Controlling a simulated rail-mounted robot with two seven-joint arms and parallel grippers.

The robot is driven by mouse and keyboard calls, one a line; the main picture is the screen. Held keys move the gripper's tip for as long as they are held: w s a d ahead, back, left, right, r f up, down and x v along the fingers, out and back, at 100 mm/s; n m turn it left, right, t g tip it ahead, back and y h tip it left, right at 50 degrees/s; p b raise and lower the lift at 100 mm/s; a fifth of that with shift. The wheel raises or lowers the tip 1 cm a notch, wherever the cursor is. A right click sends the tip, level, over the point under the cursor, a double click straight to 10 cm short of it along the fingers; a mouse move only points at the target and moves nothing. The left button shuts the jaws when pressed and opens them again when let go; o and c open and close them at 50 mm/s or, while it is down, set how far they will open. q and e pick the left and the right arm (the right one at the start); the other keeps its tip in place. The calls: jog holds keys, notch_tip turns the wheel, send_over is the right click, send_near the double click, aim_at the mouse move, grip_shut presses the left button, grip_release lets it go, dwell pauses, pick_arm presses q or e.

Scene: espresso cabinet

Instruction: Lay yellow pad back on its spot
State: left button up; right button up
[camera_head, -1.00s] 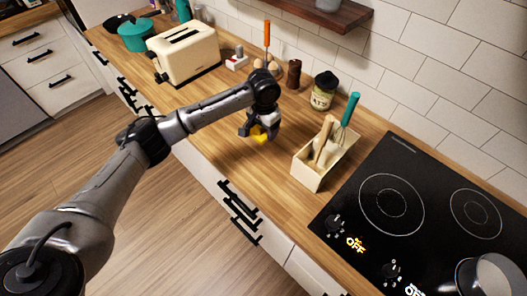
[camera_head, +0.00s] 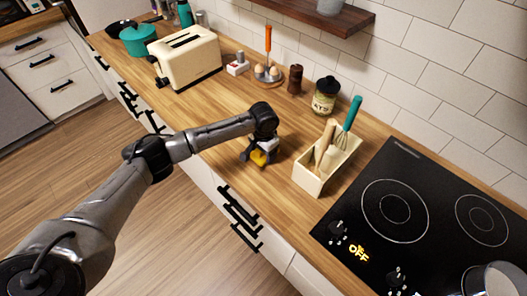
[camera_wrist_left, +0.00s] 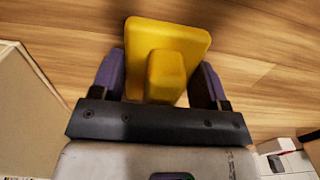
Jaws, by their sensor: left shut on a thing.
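The yellow pad (camera_wrist_left: 172,48) is a flat yellow plate with a raised block on it. My left gripper (camera_wrist_left: 160,85) is shut on that block, with a purple finger on each side. In the head view, the pad (camera_head: 259,158) hangs under the left gripper (camera_head: 261,157), over the front part of the wooden counter (camera_head: 225,135). I cannot tell whether the pad touches the counter. No marked spot for the pad is clear. My right gripper is not in view.
A cream utensil box (camera_head: 310,180) stands close to the right of the gripper, and the black cooktop (camera_head: 400,215) is beyond it. A toaster (camera_head: 188,57), an egg holder (camera_head: 268,75), a brown mill (camera_head: 295,79) and a jar (camera_head: 325,98) stand behind.

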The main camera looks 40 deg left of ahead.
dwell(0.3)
pick_arm(q)
jog(key=o, duration=0.9)
jog(key=shift+f, duration=0.1)
jog(key=shift+r, duration=0.3)
notch_tip(320, 180, up, 10)
jog(key=shift+w+r+p, duration=0.1)
jog(key=shift+r+p, duration=0.15)
jog(key=shift+p, duration=0.55)
jog(key=shift+r, duration=0.6)
